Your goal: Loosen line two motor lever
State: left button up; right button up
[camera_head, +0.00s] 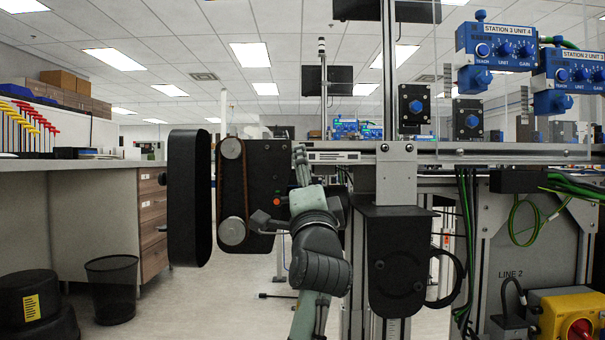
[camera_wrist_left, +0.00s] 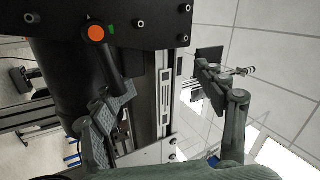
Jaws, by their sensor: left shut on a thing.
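The line two motor lever is a black handle with an orange round cap (camera_head: 277,202) on the black motor plate. In the left wrist view the lever (camera_wrist_left: 107,68) runs from its orange cap toward one finger's pad and meets it there. My left gripper (camera_head: 284,193) reaches up from below in front of the plate and is shut on the lever. In the left wrist view my left gripper (camera_wrist_left: 165,84) shows its other finger at the right, and its contact with the lever cannot be seen. My right gripper is out of view.
A belt (camera_head: 245,190) runs over two pulleys left of the lever, and a black belt cover (camera_head: 188,198) stands beside it. The conveyor rail (camera_head: 480,152) runs right. A yellow switch box (camera_head: 565,306) is at lower right. A counter (camera_head: 60,215) stands at left.

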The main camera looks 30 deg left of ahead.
pick_arm(q)
jog(key=shift+s+d+r, duration=0.3)
jog(key=shift+s, duration=0.25)
jog(key=shift+s+d+r, duration=0.25)
jog(key=shift+s, duration=0.25)
jog(key=shift+c, duration=0.6)
jog(key=shift+b+v, duration=0.6)
jog(key=shift+v, duration=0.9)
jog(key=shift+o, duration=0.2)
jog(key=shift+s+d+f+y, duration=0.15)
jog(key=shift+s+y, duration=0.15)
jog(key=shift+s+d, duration=0.25)
jog(key=shift+s, duration=0.25)
jog(key=shift+c, duration=1.4)
jog(key=shift+s+d+f+b, duration=0.2)
jog(key=shift+f+b, duration=0.15)
jog(key=shift+f, duration=0.2)
jog(key=shift+w, duration=0.1)
jog(key=shift+r+p, duration=0.1)
jog(key=shift+p, duration=0.3)
